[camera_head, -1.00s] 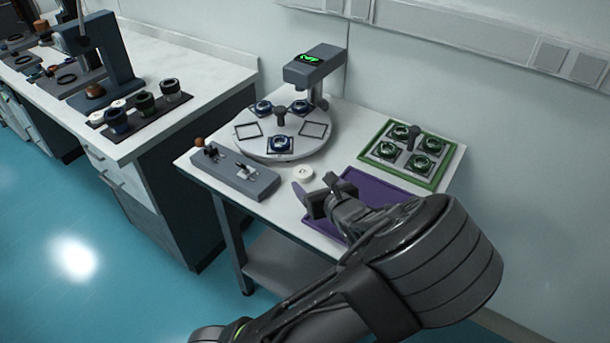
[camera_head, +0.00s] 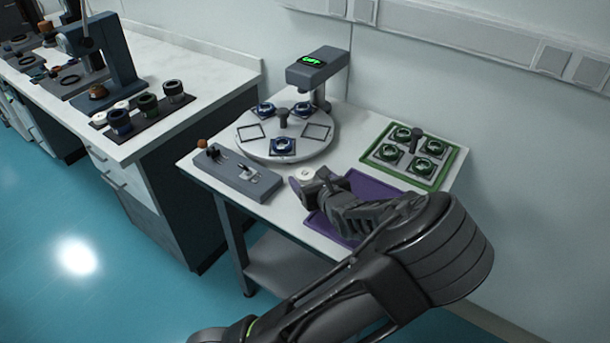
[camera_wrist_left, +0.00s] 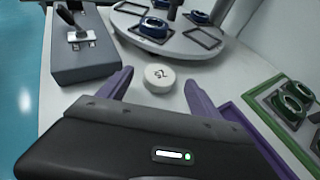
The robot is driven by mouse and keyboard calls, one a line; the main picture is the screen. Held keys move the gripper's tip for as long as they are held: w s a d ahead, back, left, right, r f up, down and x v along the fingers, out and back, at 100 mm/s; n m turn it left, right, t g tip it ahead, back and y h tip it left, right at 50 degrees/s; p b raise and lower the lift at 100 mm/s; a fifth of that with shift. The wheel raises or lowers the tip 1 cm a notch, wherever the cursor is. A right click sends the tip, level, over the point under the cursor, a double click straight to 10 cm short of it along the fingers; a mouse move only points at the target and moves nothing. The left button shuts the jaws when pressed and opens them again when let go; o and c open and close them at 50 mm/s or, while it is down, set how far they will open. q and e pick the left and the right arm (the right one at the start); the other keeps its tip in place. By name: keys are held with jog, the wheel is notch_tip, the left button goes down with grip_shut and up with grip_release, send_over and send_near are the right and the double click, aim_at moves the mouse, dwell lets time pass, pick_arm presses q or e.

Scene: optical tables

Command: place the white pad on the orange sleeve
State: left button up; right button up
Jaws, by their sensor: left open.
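A small round white disc (camera_head: 305,173) with a dark mark on top lies on the near table. In the left wrist view the disc (camera_wrist_left: 159,77) sits between and just beyond my purple fingertips, apart from both. My left gripper (camera_head: 310,182) is open and empty beside it. Two thin white discs (camera_head: 99,117) lie on a dark mat on the left bench; I cannot tell which disc is the white pad. A small orange-brown piece (camera_head: 97,92) stands under the bench press; whether it is the orange sleeve is unclear. My right gripper is out of view.
A grey lever box (camera_head: 238,174) and a round turntable (camera_head: 262,152) with blue-ringed parts stand near the disc. A purple tray (camera_head: 372,188) lies partly under my left arm. A green-framed tray (camera_head: 436,184) is at right. Dark jars (camera_head: 147,104) stand on the left bench.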

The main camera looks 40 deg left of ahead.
aim_at(307, 177)
pick_arm(q)
jog(key=x, duration=0.2)
jog(key=shift+w+a+f, duration=0.15)
jog(key=shift+a, duration=0.05)
jog(key=shift+c, duration=0.3)
jog(key=c, duration=1.5)
notch_tip(307, 177, up, 10)
jog(key=shift+r+p, duration=0.1)
jog(key=shift+p, duration=0.7)
jog(key=shift+c, duration=0.2)
